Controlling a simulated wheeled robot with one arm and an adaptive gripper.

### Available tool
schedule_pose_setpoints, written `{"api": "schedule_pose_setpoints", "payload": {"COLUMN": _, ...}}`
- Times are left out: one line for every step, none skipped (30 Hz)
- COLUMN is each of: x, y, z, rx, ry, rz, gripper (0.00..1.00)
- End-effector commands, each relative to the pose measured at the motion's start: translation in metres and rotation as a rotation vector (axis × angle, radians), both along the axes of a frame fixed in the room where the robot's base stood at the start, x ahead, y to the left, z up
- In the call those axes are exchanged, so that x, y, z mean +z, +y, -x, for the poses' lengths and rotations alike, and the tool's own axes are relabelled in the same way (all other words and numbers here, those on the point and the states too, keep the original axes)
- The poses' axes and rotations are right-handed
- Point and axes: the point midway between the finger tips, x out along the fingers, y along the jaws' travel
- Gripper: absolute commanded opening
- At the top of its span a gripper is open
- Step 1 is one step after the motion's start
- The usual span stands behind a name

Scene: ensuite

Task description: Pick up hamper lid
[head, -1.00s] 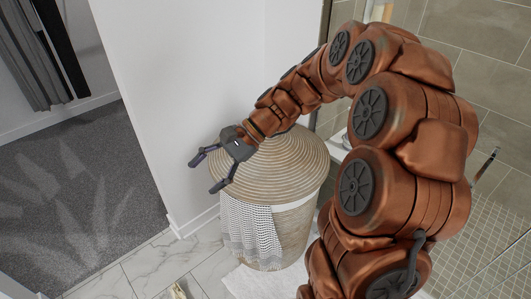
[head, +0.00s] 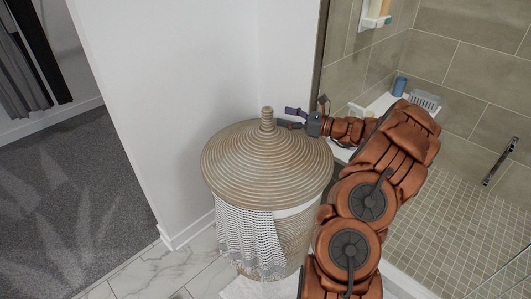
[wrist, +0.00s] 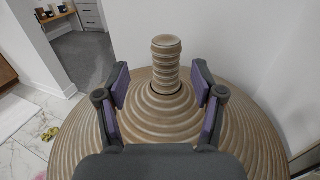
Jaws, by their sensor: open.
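The hamper lid (head: 250,172) is a ribbed, cone-shaped woven lid with an upright knob (head: 267,118) on top. It sits on the round wicker hamper (head: 291,236). In the wrist view the knob (wrist: 166,62) stands upright just past my fingertips, in line with the gap between them, and the lid (wrist: 160,118) spreads out below. My gripper (head: 289,118) is open and empty, to the right of the knob in the head view. In the wrist view my gripper (wrist: 161,88) has one purple-padded finger on each side of the gap. I cannot tell whether a finger touches the lid.
A black-and-white towel (head: 250,243) hangs from the hamper's front. White walls (head: 170,100) stand close behind and left. The tiled shower (head: 455,190), with a blue bottle (head: 400,86) and a basket on a ledge, lies right. Carpet (head: 70,190) is far left.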

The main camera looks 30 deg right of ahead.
Motion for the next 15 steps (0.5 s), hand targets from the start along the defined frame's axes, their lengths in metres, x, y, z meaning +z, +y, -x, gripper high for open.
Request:
{"api": "schedule_pose_setpoints", "payload": {"x": -0.004, "y": -0.005, "z": 0.000, "rx": -0.010, "ry": 0.001, "rz": -0.007, "gripper": 0.68}}
{"api": "schedule_pose_setpoints", "payload": {"x": -0.005, "y": -0.006, "z": -0.001, "rx": -0.014, "ry": 0.002, "rz": -0.011, "gripper": 0.68}}
{"api": "schedule_pose_setpoints", "payload": {"x": -0.005, "y": -0.007, "z": -0.003, "rx": -0.017, "ry": 0.002, "rz": -0.014, "gripper": 0.68}}
{"api": "schedule_pose_setpoints", "payload": {"x": -0.005, "y": -0.006, "z": -0.005, "rx": -0.018, "ry": 0.002, "rz": -0.016, "gripper": 0.68}}
{"api": "schedule_pose_setpoints", "payload": {"x": -0.005, "y": -0.003, "z": -0.007, "rx": -0.017, "ry": 0.002, "rz": -0.016, "gripper": 0.68}}
{"api": "schedule_pose_setpoints", "payload": {"x": -0.005, "y": 0.000, "z": -0.011, "rx": -0.015, "ry": 0.002, "rz": -0.016, "gripper": 0.68}}
{"api": "schedule_pose_setpoints", "payload": {"x": -0.005, "y": 0.002, "z": -0.014, "rx": -0.014, "ry": 0.002, "rz": -0.016, "gripper": 0.68}}
{"api": "schedule_pose_setpoints", "payload": {"x": -0.004, "y": 0.004, "z": -0.016, "rx": -0.013, "ry": 0.002, "rz": -0.017, "gripper": 0.68}}
{"api": "schedule_pose_setpoints", "payload": {"x": -0.004, "y": 0.007, "z": -0.020, "rx": -0.013, "ry": 0.002, "rz": -0.017, "gripper": 0.68}}
{"api": "schedule_pose_setpoints", "payload": {"x": -0.004, "y": 0.008, "z": -0.021, "rx": -0.013, "ry": 0.002, "rz": -0.017, "gripper": 0.68}}
{"api": "schedule_pose_setpoints", "payload": {"x": -0.004, "y": 0.009, "z": -0.023, "rx": -0.013, "ry": 0.002, "rz": -0.016, "gripper": 0.68}}
{"api": "schedule_pose_setpoints", "payload": {"x": -0.004, "y": 0.011, "z": -0.026, "rx": -0.013, "ry": 0.002, "rz": -0.016, "gripper": 0.68}}
{"api": "schedule_pose_setpoints", "payload": {"x": -0.004, "y": 0.012, "z": -0.028, "rx": -0.013, "ry": 0.002, "rz": -0.016, "gripper": 0.68}}
{"api": "schedule_pose_setpoints", "payload": {"x": -0.004, "y": 0.014, "z": -0.031, "rx": -0.012, "ry": 0.003, "rz": -0.016, "gripper": 0.68}}
{"api": "schedule_pose_setpoints", "payload": {"x": -0.004, "y": 0.017, "z": -0.035, "rx": -0.012, "ry": 0.003, "rz": -0.016, "gripper": 0.68}}
